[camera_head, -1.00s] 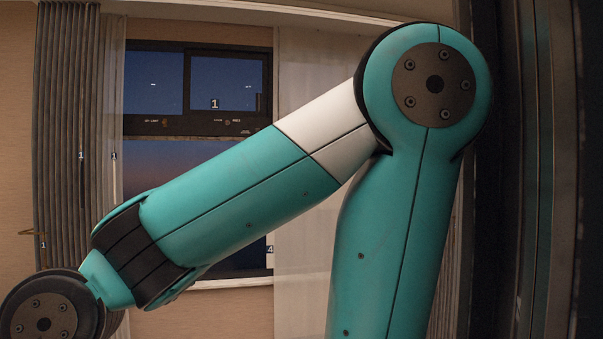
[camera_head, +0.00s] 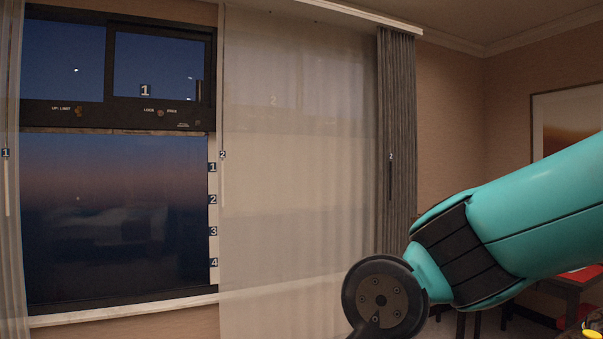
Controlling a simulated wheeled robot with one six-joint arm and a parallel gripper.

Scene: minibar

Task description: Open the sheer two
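The sheer two (camera_head: 300,190) is a pale translucent curtain hanging over the right part of the window. Its left edge is near the middle of the window and it reaches right to a dark grey drape. A light wand (camera_head: 223,182) tagged 2 hangs at its left edge. My arm comes in from the right, and its dark round wrist joint (camera_head: 385,298) overlaps the lower right of the sheer in the picture. My gripper's fingers are not visible. I cannot tell how far the wrist is from the cloth.
The dark grey drape (camera_head: 397,140) has its own wand tagged 2. Another sheer (camera_head: 12,230), tagged 1, hangs at the far left. The window (camera_head: 115,215) between the sheers is bare. A table with red on it (camera_head: 580,275) stands at the lower right, beneath a framed picture (camera_head: 565,118).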

